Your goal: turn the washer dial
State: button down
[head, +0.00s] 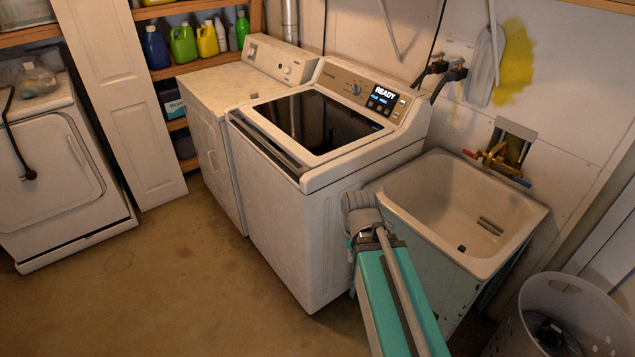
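The washer (318,205) is a white top-loader in the middle of the head view, with a dark glass lid (315,122). My teal and grey arm rises from the bottom edge, in front of the washer's right side and the sink. My gripper cannot be made out in this view.
A utility sink (440,185) with a brass faucet stands right of the washer. A second white appliance (210,110) adjoins its left side. A perforated basket (570,320) is at the lower right. The floor (170,275) in front is clear.

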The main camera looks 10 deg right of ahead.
aim_at(356, 89)
jog(key=i, duration=1)
